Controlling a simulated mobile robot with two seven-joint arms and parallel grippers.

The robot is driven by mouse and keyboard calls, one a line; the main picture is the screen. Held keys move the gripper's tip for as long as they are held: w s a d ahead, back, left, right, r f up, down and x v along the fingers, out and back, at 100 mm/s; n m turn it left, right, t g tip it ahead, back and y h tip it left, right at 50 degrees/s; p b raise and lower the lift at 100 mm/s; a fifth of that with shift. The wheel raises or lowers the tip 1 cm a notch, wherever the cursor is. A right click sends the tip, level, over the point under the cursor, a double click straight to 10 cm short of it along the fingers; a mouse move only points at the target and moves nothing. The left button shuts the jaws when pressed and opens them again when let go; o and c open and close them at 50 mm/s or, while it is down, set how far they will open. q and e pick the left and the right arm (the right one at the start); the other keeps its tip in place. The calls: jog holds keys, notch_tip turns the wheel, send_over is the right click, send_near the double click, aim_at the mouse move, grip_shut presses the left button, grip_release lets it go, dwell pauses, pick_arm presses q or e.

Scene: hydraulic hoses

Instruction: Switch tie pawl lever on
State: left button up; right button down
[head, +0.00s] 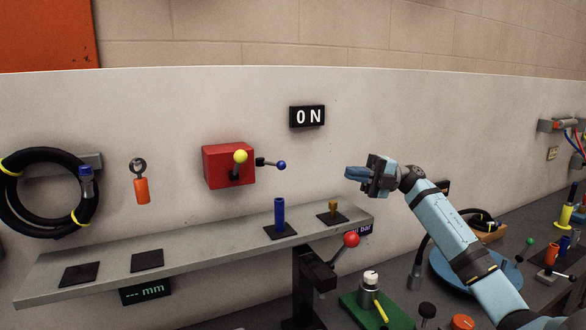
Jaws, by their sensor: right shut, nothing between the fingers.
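A red box (219,178) is fixed to the pale wall panel, left of centre. A lever with a yellow ball knob (240,156) stands up at its front, and a short lever with a blue ball knob (281,165) sticks out to its right. No readable label shows which lever is the tie pawl lever. A black sign (307,116) reading "ON" is above and to the right of the box. My right gripper (352,173) is shut and empty, pointing left, to the right of the blue knob and apart from it. My left gripper is out of view.
A grey shelf (205,262) below carries a blue cylinder (280,215) and a small orange-brown piece (333,208). A red-knobbed lever (351,240) stands below its right end. A coiled black hose (45,153) and an orange-handled tool (141,190) hang at left.

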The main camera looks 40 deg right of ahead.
jog(key=p, duration=0.3)
send_near(273, 164)
jog(key=s+x, duration=0.1)
jog(key=x, duration=0.4)
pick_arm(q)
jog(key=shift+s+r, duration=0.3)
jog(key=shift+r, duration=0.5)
pick_arm(e)
jog(key=shift+a, duration=0.2)
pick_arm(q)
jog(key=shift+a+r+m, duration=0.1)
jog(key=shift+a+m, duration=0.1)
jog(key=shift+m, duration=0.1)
